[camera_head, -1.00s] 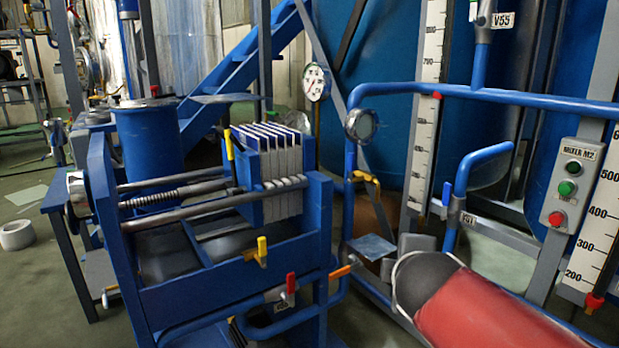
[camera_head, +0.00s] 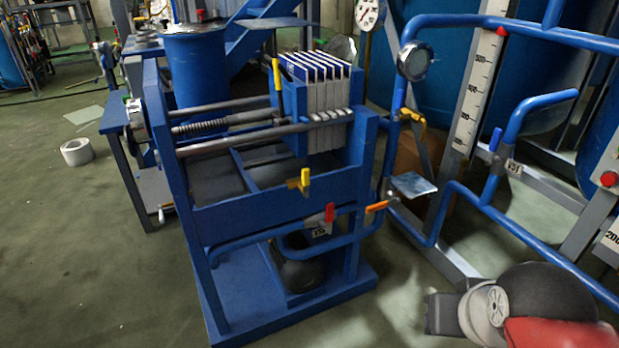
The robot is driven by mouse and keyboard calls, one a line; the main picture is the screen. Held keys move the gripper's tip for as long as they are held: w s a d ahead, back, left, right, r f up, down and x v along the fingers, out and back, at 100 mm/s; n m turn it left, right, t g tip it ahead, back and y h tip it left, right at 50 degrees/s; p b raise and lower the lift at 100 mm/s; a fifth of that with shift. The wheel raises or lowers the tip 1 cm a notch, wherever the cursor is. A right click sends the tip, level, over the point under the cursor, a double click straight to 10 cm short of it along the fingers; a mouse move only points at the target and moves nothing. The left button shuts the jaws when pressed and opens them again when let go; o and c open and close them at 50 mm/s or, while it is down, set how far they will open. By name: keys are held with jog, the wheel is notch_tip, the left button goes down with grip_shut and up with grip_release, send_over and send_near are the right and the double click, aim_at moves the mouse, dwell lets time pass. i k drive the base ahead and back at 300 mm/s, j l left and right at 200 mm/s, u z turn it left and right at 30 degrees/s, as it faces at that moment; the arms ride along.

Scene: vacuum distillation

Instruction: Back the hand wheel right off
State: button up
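The filter press is a blue frame (camera_head: 270,205) with two grey rails and a threaded screw (camera_head: 215,124) between its end plates. A grey round part, likely the hand wheel (camera_head: 135,119), sits on the outer face of the left end plate. It is seen nearly edge-on, so its rim and any handle are hard to make out. A pack of pale plates (camera_head: 322,95) stands at the right end of the rails. My red and dark arm links show at the bottom right, well apart from the press. My gripper's fingers cannot be made out.
A blue side table stands left of the press, with a white ring (camera_head: 77,152) on the floor beyond it. Blue pipes (camera_head: 520,130) and a white scale (camera_head: 475,90) stand at the right. Open floor lies at the left and front left.

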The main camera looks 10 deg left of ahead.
aim_at(132, 144)
jog(key=j+u, duration=0.75)
jog(key=j, duration=0.15)
jog(key=j+u, duration=0.4)
